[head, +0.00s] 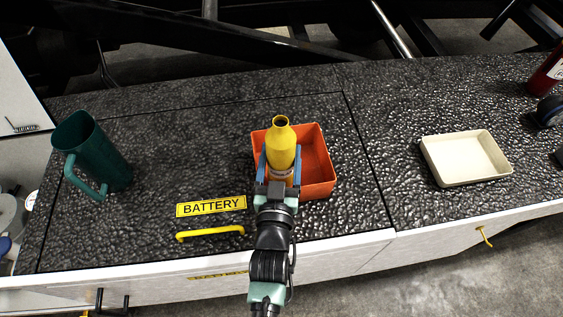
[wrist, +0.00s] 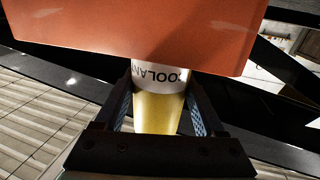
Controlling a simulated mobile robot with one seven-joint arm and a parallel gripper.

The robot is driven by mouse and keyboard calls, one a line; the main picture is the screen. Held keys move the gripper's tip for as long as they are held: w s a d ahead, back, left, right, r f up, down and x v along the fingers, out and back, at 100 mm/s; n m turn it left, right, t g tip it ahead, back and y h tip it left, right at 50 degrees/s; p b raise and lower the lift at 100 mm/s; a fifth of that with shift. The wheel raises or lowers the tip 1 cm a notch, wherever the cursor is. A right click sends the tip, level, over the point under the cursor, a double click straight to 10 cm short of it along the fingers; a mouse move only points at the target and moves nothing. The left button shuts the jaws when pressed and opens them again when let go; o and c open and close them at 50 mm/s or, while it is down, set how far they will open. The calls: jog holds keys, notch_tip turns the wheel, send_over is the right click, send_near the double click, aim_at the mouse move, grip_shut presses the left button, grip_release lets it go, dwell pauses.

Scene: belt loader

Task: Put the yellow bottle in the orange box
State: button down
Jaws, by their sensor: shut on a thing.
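The yellow bottle (head: 281,146) stands upright between the blue fingers of my gripper (head: 279,166), which is shut on it. It overlaps the left part of the orange box (head: 318,165) in the head view. In the wrist view, which looks upside down, the bottle (wrist: 158,112) shows a white label reading COOLAN. The wall of the orange box (wrist: 140,35) hides the bottle's base end there. I cannot tell whether the base touches the box floor.
A green watering can or jug (head: 95,155) stands at the left on the dark bumpy surface (head: 200,140). A cream tray (head: 466,158) lies at the right. A red cylinder (head: 548,75) is at the far right. A yellow handle (head: 210,233) and BATTERY label (head: 211,206) are in front.

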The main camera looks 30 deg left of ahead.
aim_at(280, 176)
jog(key=shift+f, duration=1.45)
jog(key=shift+f+b, duration=0.25)
jog(key=shift+b, duration=0.1)
grip_release()
jog(key=shift+r, duration=0.1)
jog(key=shift+r, duration=0.1)
jog(key=v, duration=1.2)
